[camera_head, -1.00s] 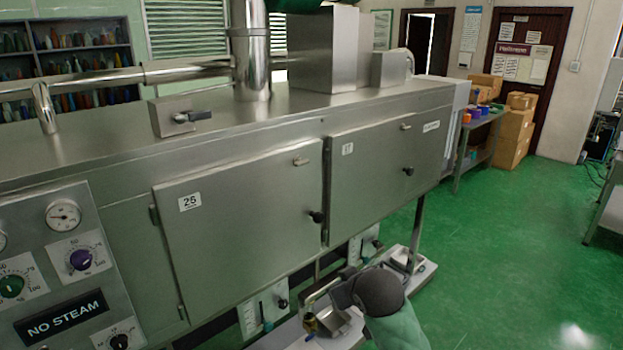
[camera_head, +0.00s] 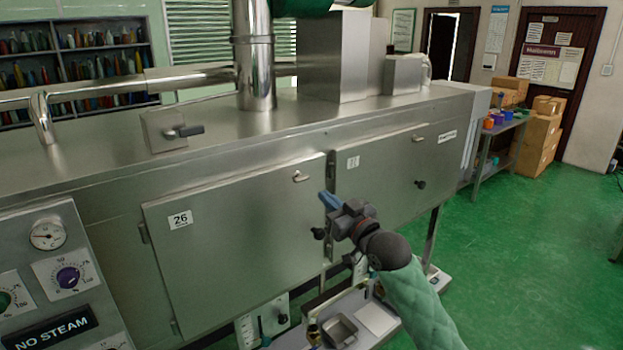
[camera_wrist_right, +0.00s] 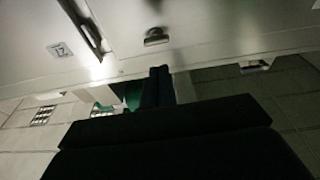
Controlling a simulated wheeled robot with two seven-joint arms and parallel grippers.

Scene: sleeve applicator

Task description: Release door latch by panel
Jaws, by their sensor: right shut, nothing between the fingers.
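The steel machine has a door marked 26 (camera_head: 235,235) and a second door (camera_head: 385,165) to its right. A small latch (camera_head: 301,177) sits at the upper right of door 26, and a black knob (camera_head: 318,233) is lower on its right edge. My right gripper (camera_head: 328,200) is in front of the gap between the doors, blue fingertips together, empty, right of and below the latch. I cannot tell if it touches the door. In the right wrist view, the dark fingers (camera_wrist_right: 158,85) are together below a small handle (camera_wrist_right: 156,37). My left gripper is not in view.
A control panel (camera_head: 85,225) with a gauge, dials and a NO STEAM sign is at lower left. A black-handled lever (camera_head: 185,131) stands on the machine's sloped top. Trays (camera_head: 340,330) lie on a low shelf below. Green floor is free at right.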

